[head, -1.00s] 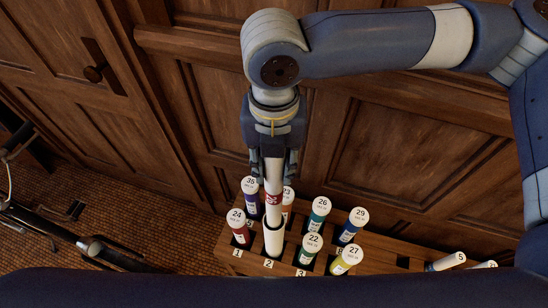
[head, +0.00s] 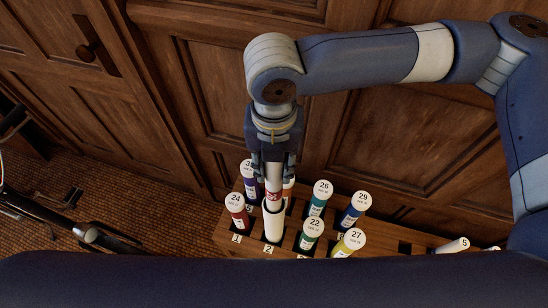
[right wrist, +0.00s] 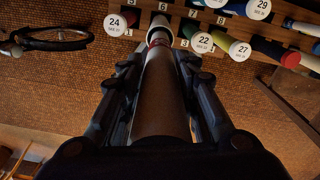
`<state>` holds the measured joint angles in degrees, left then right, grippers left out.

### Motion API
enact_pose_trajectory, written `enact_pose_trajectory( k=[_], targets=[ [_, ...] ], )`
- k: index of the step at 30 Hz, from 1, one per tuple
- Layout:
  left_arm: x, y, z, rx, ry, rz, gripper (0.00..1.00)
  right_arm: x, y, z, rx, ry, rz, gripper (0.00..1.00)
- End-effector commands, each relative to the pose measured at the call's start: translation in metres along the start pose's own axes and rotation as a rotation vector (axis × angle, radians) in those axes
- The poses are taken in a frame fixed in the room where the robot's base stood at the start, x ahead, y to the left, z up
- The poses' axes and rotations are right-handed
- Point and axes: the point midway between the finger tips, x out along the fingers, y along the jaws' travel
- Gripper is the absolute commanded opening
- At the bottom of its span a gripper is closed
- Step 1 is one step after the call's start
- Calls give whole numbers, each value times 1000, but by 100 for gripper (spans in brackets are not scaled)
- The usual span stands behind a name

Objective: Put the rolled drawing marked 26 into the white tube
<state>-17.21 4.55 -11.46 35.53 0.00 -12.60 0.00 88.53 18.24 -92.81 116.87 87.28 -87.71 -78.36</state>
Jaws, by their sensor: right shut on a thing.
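My right gripper (head: 273,160) is shut on a white rolled drawing (head: 274,178) with a red band, held upright. The mark on its band is too small to read. Its lower end is inside the mouth of the white tube (head: 273,228), which stands in the rack at label 2. In the right wrist view, the roll (right wrist: 161,95) runs away between my fingers to the white tube (right wrist: 160,24). A teal roll with a round white end marked 26 (head: 322,188) stands in the rack, right of the tube. My left gripper is not in view.
The wooden rack (head: 225,238) holds other rolls close around the tube, including those marked 24 (head: 236,201), 22 (head: 313,225) and 29 (head: 361,200). Wooden panelling (head: 395,150) rises behind it. A bicycle (head: 88,234) stands at the left.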

Motion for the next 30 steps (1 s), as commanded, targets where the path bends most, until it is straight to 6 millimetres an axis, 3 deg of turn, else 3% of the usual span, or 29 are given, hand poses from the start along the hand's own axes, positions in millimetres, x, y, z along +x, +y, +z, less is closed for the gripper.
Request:
enact_pose_trajectory(
  k=[15,30],
  targets=[
    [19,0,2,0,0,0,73,43,0,0,0,1,0,3],
    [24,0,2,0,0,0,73,55,0,0,0,0,0,3]
  ],
)
